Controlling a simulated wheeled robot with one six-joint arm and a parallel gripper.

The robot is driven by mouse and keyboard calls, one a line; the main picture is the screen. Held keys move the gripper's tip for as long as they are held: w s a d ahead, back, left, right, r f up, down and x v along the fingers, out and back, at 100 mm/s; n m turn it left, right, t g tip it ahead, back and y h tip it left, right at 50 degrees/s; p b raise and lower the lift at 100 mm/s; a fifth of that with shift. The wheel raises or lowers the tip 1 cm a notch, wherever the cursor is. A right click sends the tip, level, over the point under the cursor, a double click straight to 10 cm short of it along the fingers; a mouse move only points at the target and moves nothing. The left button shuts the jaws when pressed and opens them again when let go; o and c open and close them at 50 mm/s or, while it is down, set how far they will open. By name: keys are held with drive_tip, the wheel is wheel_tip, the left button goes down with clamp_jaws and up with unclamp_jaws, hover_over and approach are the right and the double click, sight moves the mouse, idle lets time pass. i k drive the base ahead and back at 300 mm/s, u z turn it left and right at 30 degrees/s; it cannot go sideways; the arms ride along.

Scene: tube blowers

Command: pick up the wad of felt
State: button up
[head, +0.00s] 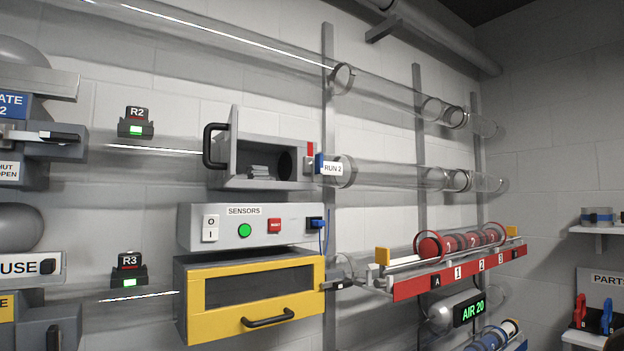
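A small grey, layered lump (259,171) lies on the floor of an open grey box (232,182) in the middle of the head view. It may be the wad of felt; it is too small to be sure. The box's door stands open, with a black handle (209,146) at the left. A dark round opening shows in the box's right inner wall, right of the lump. My gripper is not in view.
Below the box are a sensors panel (262,228) with buttons and a yellow-framed drawer (258,318) with a black handle. Clear tubes (400,173) run along the wall. A red rack (465,270) of numbered red carriers is at right, above an AIR 20 display (469,309).

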sight(254, 173)
drive_tip(key=z, duration=0.2)
drive_tip(key=i, duration=0.9)
drive_tip(key=u, duration=0.05)
